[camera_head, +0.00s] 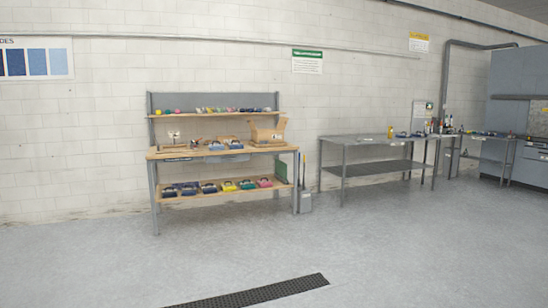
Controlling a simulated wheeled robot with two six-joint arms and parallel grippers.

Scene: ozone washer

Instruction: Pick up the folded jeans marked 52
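Small folded blue items lie on the wooden workbench (158,153) against the far wall. One blue item (216,146) and another blue item (236,145) are on its worktop near the front edge. Several dark blue items (188,189) lie on its lower shelf, with a yellow item (228,186) and a pink item (265,182) to their right. All are too small to read any number, so I cannot tell which is marked 52. Neither of my grippers is in view.
A grey metal table (360,141) stands right of the workbench, with more benches and a large grey machine (512,75) at far right. A dark floor grate (260,293) lies in front. The floor between is clear.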

